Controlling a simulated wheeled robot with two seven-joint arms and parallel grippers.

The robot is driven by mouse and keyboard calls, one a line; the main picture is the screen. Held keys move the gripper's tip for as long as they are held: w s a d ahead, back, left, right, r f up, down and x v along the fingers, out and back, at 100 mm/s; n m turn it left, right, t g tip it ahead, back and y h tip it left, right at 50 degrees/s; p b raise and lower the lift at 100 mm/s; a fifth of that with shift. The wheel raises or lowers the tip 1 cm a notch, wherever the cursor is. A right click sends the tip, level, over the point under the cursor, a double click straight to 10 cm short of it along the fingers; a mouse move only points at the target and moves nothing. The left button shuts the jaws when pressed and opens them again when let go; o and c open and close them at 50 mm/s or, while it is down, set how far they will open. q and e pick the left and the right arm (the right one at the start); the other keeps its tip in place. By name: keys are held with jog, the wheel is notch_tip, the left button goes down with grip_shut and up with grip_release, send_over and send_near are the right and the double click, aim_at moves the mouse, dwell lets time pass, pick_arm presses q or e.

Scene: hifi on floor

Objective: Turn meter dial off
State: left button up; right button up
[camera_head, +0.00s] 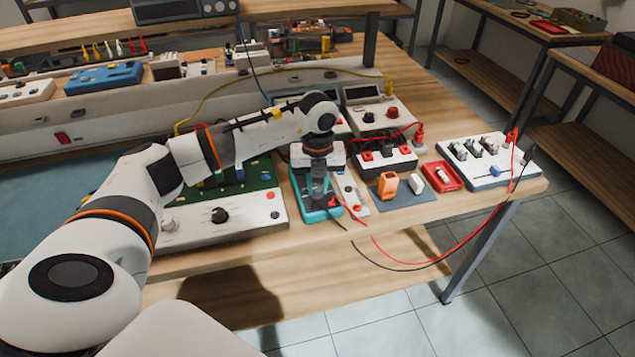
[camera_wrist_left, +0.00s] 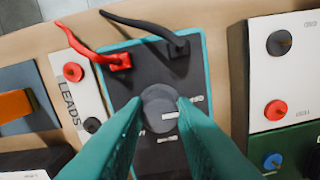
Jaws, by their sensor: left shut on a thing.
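The meter is a dark-faced handheld unit with a teal rim (camera_head: 297,196) lying near the front edge of the workbench. In the left wrist view its teal rim (camera_wrist_left: 207,75) frames a dark face with a round grey dial (camera_wrist_left: 160,108) in the middle. A red and a black lead are plugged into its end. My left gripper (camera_head: 319,192) points down over the meter. Its teal fingers (camera_wrist_left: 160,106) are on both sides of the dial and shut on it. The dial's pointer setting cannot be read. My right gripper is not in view.
A white leads strip (camera_wrist_left: 78,85) with red and black sockets lies beside the meter. A white panel with a green board (camera_head: 235,212) is on its other side. An orange block (camera_head: 388,185) sits to the right. Loose leads hang over the bench edge.

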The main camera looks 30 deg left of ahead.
aim_at(318, 188)
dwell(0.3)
pick_arm(q)
jog(key=o, duration=1)
jog(key=shift+s, duration=0.1)
notch_tip(318, 188, up, 12)
jog(key=b, duration=0.1)
